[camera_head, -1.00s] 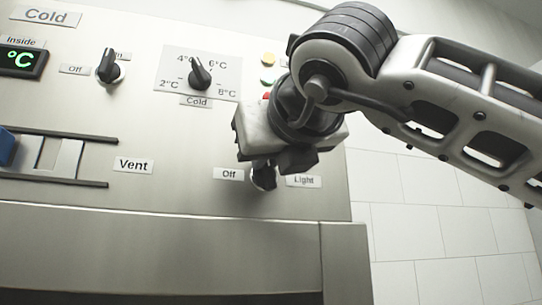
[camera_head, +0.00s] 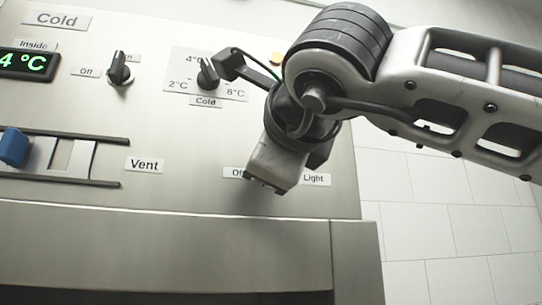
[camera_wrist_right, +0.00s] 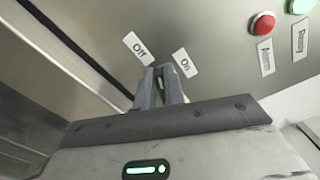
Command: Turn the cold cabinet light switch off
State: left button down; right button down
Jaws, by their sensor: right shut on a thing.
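The light switch, a small dark knob, sits on the steel panel between an "Off" label (camera_wrist_right: 138,48) and a second label (camera_wrist_right: 185,62) that looks like "On". My right gripper (camera_wrist_right: 164,75) is shut on the knob, with its two fingers on either side of it; the fingers hide most of it, so its setting is unclear. In the head view my right gripper (camera_head: 270,183) is tilted in front of the panel. It hides the knob and part of the "Off" label, while the "Light" label (camera_head: 316,179) shows at its right. My left gripper is not in view.
A temperature dial (camera_head: 208,76), an on/off knob (camera_head: 120,70) and a lit display (camera_head: 28,63) sit to the left. A vent slider with a blue handle (camera_head: 14,147) is lower left. A red button (camera_wrist_right: 263,23) and a green button (camera_wrist_right: 302,6) are near the switch.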

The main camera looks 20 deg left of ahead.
jog(key=n, duration=0.4)
jog(key=shift+s+a+f+n, duration=0.1)
jog(key=shift+f+n, duration=0.2)
jog(key=shift+f, duration=0.05)
dwell(0.4)
jog(key=c, duration=1.5)
grip_release()
